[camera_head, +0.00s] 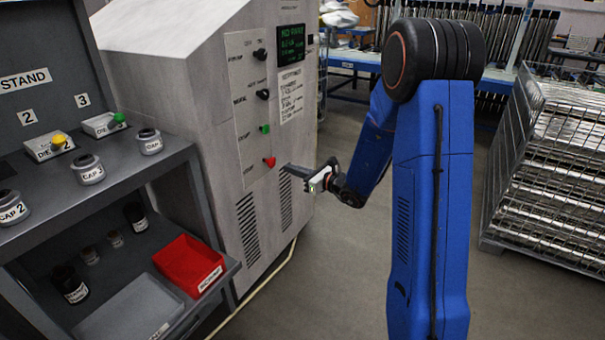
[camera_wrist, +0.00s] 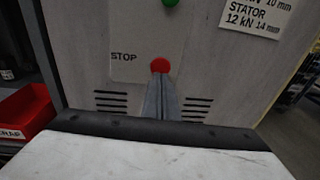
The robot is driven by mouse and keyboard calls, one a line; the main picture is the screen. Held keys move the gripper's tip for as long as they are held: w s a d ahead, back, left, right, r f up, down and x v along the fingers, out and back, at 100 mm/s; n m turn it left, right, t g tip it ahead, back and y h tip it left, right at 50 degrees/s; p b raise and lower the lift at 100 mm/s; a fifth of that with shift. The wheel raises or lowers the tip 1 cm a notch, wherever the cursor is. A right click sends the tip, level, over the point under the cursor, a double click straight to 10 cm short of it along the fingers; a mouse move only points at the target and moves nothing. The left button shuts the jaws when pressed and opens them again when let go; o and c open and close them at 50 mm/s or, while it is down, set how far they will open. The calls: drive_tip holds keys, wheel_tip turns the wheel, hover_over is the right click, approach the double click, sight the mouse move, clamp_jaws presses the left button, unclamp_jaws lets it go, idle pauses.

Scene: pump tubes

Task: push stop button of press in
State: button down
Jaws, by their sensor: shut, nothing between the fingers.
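The red stop button (camera_head: 269,162) is low on the light panel of the grey press (camera_head: 223,150), below a green button (camera_head: 264,129). In the wrist view the red button (camera_wrist: 160,65) sits beside the word STOP, just beyond the fingertips. My gripper (camera_head: 284,169) is shut and empty, in front of the press face and to the right of the red button in the head view. In the wrist view the fingers of my gripper (camera_wrist: 160,80) point at the button and overlap its lower edge. I cannot tell whether they touch it.
A grey stand (camera_head: 185,147) with caps and trays is at the left, with a red bin (camera_head: 187,265) on its lower shelf. A wire crate (camera_head: 555,165) stands at the right. Floor (camera_head: 330,250) is free between press and crate.

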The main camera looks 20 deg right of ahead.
sight(273, 163)
drive_tip(key=shift+x, duration=2.8)
drive_tip(key=shift+x, duration=0.95)
drive_tip(key=shift+s+r, duration=0.1)
drive_tip(key=shift+r, duration=0.1)
